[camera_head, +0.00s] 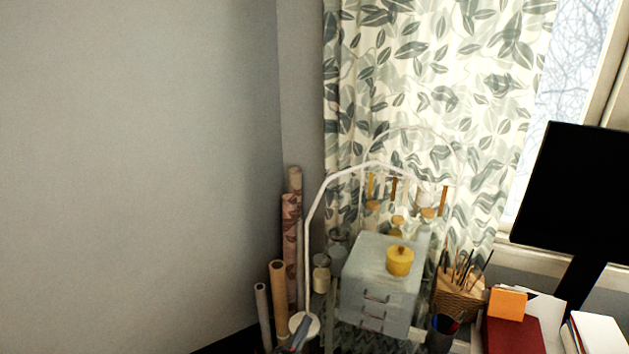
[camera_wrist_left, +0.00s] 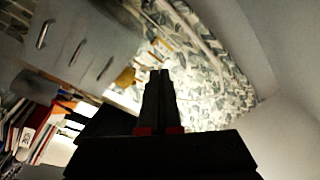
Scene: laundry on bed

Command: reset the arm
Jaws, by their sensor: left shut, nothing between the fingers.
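My left gripper (camera_wrist_left: 160,75) shows in the left wrist view, its two dark fingers shut together with nothing between them. Red marks show at the base of the fingers. Beyond the fingertips are a patterned curtain and a small yellow object, with clear space between. I cannot make out the left gripper with certainty in the head view. My right gripper is in neither view.
In the head view a grey drawer box (camera_head: 378,290) carries a yellow pot (camera_head: 400,261). A white lamp (camera_head: 307,240) and paper rolls (camera_head: 279,295) stand left of it. A brush basket (camera_head: 458,298), books (camera_head: 515,335) and monitor (camera_head: 572,190) are right. The left wall (camera_head: 130,170) is bare.

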